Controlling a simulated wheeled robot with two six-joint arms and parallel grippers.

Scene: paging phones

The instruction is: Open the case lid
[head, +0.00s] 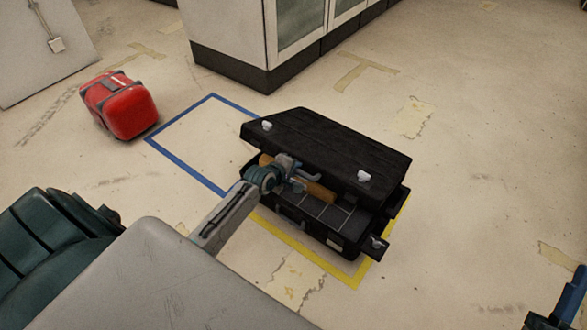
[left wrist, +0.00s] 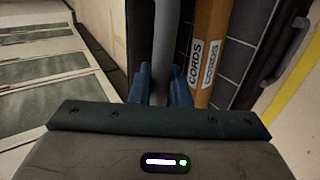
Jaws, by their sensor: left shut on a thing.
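The black case (head: 312,232) stands on the floor inside a yellow outline. Its lid (head: 325,145) is partly raised and tilted, hinged at the far side, with a gap at the front. My left gripper (head: 292,168) is at the lid's front edge. In the left wrist view its blue fingers (left wrist: 163,85) are shut on a grey bar (left wrist: 166,45), which seems to be part of the lid. An orange-brown tube marked CORDS (left wrist: 210,50) lies inside the case. My right gripper (head: 560,312) shows only partly at the lower right corner; its jaws cannot be made out.
A red case (head: 122,106) stands on the floor at the left, beside the blue floor outline (head: 180,120). A white cabinet (head: 230,35) with a dark base stands behind. The floor to the right of the black case is clear.

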